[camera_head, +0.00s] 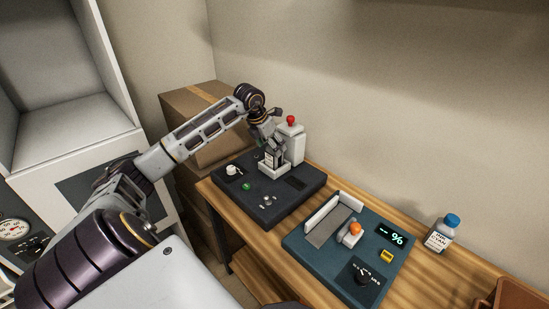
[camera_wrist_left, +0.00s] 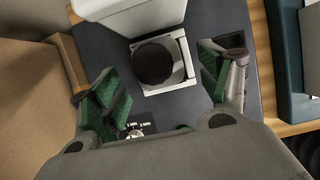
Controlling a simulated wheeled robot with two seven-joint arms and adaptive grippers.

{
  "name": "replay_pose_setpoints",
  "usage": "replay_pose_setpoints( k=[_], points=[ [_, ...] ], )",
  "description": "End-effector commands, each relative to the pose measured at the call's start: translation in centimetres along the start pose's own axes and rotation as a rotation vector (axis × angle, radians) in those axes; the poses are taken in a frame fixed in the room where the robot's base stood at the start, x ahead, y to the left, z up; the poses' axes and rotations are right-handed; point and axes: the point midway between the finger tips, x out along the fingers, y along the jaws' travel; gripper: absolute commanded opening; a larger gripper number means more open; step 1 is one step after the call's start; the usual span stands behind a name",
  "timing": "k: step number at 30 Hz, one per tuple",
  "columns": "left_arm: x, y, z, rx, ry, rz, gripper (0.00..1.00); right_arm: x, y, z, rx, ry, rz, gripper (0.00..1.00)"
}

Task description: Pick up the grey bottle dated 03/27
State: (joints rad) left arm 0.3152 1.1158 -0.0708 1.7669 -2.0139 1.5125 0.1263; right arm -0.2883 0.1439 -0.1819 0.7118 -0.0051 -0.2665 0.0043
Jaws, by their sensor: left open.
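A bottle (camera_head: 441,235) with a blue cap and a pale grey body stands upright at the right of the wooden table in the head view. Its label has dark print too small to read. My left gripper (camera_head: 268,142) is over the dark press unit, far to the left of this bottle. In the left wrist view the gripper (camera_wrist_left: 158,85) is open, with its green-padded fingers apart on either side of a white square holder (camera_wrist_left: 185,80). A round black shape (camera_wrist_left: 153,63) shows within the holder; I cannot tell whether it is a cap or a plate. My right gripper is not in view.
The dark press unit (camera_head: 290,209) has a white column with a red knob (camera_head: 291,119). A teal unit (camera_head: 328,262) with an orange ball and a percent display stands to its right. Cardboard boxes (camera_head: 187,104) are behind my arm. A brown bin (camera_head: 515,296) is at lower right.

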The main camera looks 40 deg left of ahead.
Motion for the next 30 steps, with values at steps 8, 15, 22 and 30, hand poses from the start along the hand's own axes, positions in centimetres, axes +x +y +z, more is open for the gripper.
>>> replay_pose_setpoints(
  k=[8, 15, 22, 30],
  points=[
    [0.1, 0.0, 0.0, 0.000, 0.000, 0.000, 0.77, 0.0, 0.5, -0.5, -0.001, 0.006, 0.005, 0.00],
    [1.4, -0.1, 0.0, -0.001, 0.001, -0.002, 0.77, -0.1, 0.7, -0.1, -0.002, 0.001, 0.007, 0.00],
    [3.4, 0.0, 0.0, -0.001, 0.001, -0.002, 0.77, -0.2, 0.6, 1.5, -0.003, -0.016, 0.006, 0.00],
    [5.1, 0.1, 0.0, -0.001, -0.001, 0.000, 0.77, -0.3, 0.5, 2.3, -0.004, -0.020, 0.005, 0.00]
  ],
)
